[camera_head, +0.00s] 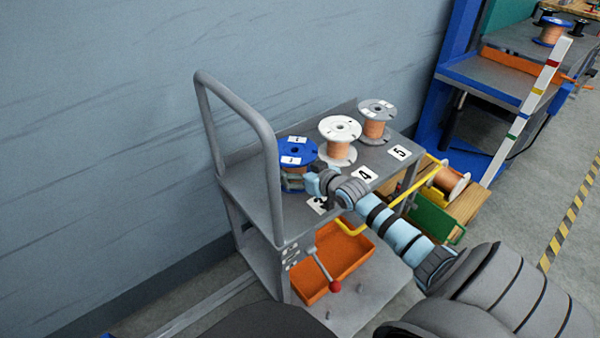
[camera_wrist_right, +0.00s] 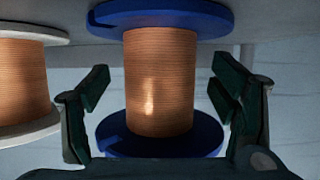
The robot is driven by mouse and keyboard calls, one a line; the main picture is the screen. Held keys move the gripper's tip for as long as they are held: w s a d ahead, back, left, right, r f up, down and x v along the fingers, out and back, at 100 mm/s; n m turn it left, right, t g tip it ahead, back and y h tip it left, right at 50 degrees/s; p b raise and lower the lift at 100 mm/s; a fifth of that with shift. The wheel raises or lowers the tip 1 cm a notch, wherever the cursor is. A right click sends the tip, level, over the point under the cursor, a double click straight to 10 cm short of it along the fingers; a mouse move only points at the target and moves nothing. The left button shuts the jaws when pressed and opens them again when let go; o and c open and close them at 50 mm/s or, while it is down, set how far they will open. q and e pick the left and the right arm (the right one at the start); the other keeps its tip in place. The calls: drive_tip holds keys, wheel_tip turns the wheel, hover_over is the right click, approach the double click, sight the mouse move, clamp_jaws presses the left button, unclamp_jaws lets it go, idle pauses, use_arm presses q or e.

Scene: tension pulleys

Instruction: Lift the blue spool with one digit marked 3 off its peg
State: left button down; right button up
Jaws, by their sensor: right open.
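The blue spool (camera_head: 297,152) with copper-coloured winding stands on the top shelf of a grey cart, at the left end of a row of three spools. The label (camera_head: 317,206) in front of it is partly covered by my right arm; it seems to read 3. My right gripper (camera_head: 306,184) is at the near side of this spool, low beside its winding. In the right wrist view the blue spool (camera_wrist_right: 160,90) stands between the two spread fingers, with a gap on each side. The peg is hidden. My left gripper is not in view.
A white spool (camera_head: 339,133) by label 4 and a grey spool (camera_head: 376,115) by label 5 stand to the right. The cart's handle (camera_head: 240,110) rises on the left. An orange tray (camera_head: 335,262) lies on the lower shelf. A wall is behind.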

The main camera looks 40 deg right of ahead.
sight(299, 159)
drive_tip(key=c, duration=1.8)
drive_tip(key=shift+r, duration=0.1)
clamp_jaws()
drive_tip(key=shift+r+p, duration=1.75)
drive_tip(key=shift+p, duration=0.25)
drive_tip(key=shift+a, duration=0.1)
drive_tip(key=shift+r+p, duration=0.1)
drive_tip(key=shift+p, duration=0.25)
drive_tip(key=shift+r+p, duration=1.7)
drive_tip(key=shift+p, duration=0.05)
drive_tip(key=shift+r, duration=0.1)
drive_tip(key=shift+r+p, duration=1.65)
drive_tip(key=shift+p, duration=0.35)
